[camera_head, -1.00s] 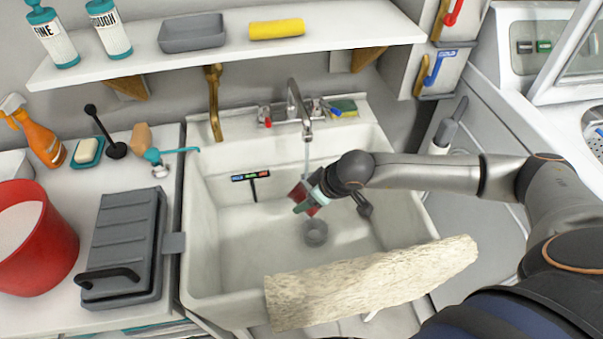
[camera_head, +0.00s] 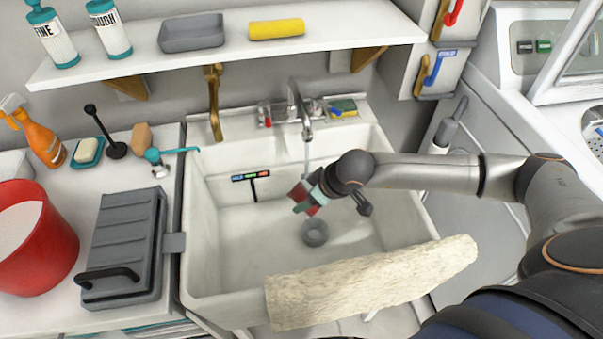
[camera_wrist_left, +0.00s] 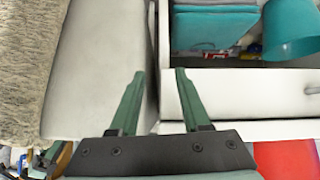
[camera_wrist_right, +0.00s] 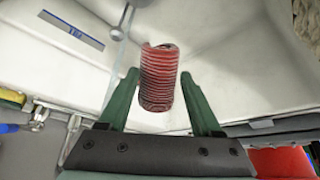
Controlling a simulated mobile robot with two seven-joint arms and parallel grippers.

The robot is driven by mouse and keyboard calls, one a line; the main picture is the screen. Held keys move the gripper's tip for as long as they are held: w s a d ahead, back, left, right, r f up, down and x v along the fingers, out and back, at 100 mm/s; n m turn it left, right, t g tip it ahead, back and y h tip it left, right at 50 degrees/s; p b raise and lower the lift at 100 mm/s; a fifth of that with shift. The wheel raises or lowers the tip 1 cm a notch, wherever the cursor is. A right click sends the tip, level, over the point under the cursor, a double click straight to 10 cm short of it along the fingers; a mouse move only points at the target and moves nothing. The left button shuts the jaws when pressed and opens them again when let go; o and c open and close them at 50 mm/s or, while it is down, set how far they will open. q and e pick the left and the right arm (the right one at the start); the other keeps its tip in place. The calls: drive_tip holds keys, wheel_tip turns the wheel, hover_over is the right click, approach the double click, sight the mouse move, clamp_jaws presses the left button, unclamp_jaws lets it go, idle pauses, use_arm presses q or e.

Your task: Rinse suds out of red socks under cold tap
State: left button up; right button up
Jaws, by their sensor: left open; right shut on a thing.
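My right gripper (camera_head: 308,207) is inside the white sink (camera_head: 232,270), above the drain and close to the thin water stream (camera_head: 307,158). It is shut on the red socks (camera_head: 298,192), which show in the right wrist view as a ribbed red roll with pale streaks (camera_wrist_right: 159,78) between the green fingers. The water falls from the metal tap (camera_head: 297,104) at the back of the sink. In the head view the stream comes down at the socks; contact is hard to tell. My left gripper (camera_wrist_left: 160,75) is open and empty, beside an open drawer; it is not in the head view.
A cream towel (camera_head: 370,283) hangs over the sink's front edge. A red bucket (camera_head: 40,245) and a grey lidded box (camera_head: 125,245) stand on the left counter. A shelf (camera_head: 220,55) with bottles, a grey tray and a yellow roll is above. The sink's left side is free.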

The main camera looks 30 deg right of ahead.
drive_tip(key=shift+s+a+r+p, duration=0.3)
drive_tip(key=shift+s+r+p, duration=0.25)
drive_tip(key=shift+s+r, duration=0.2)
drive_tip(key=shift+s+a+r+p, duration=0.35)
drive_tip(key=shift+s+r, duration=0.3)
drive_tip(key=shift+s, duration=0.15)
drive_tip(key=shift+s+a+r+p, duration=0.25)
drive_tip(key=shift+s+r+p, duration=0.1)
drive_tip(key=shift+s+r, duration=0.35)
drive_tip(key=shift+s+f, duration=0.1)
